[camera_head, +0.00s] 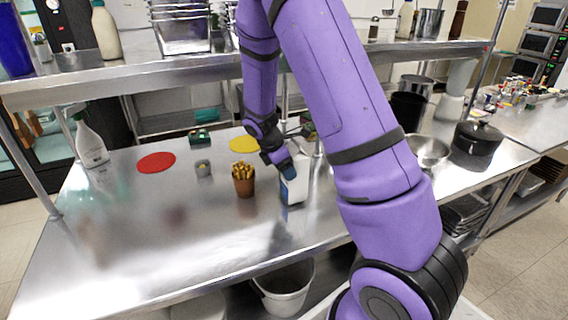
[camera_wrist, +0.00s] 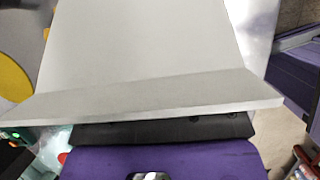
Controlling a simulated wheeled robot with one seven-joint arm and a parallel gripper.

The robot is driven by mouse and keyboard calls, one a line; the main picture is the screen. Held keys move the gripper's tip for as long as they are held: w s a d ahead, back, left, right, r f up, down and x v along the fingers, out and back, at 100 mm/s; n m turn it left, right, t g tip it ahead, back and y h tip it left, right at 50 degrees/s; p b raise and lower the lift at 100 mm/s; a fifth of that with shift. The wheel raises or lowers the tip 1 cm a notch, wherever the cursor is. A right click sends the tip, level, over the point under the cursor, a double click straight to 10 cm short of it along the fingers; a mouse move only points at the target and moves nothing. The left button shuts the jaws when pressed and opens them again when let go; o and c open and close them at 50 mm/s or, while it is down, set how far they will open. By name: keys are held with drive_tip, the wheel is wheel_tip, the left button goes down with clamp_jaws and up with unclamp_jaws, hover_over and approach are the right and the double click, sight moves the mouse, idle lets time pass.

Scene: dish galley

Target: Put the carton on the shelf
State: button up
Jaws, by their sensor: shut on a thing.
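The carton (camera_head: 296,188) is white with blue on its side and is upright at the middle of the steel table, right of a brown cup. My gripper (camera_head: 286,170) is shut on its upper part; my arm hides some of it. I cannot tell whether its base touches the table. In the wrist view the carton (camera_wrist: 150,50) fills most of the picture as a pale surface, and the fingertips are hidden. The steel shelf (camera_head: 110,85) runs above the back of the table.
The brown cup (camera_head: 244,185) holds yellow sticks. A red disc (camera_head: 156,162), a yellow disc (camera_head: 243,144), a small grey cup (camera_head: 203,168) and a spray bottle (camera_head: 90,143) are to the left. Steel pans (camera_head: 182,35) and a cream bottle (camera_head: 105,32) stand on the shelf.

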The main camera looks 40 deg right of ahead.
drive_tip(key=shift+d+f, duration=0.1)
drive_tip(key=shift+f, duration=0.65)
drive_tip(key=o, duration=1.7)
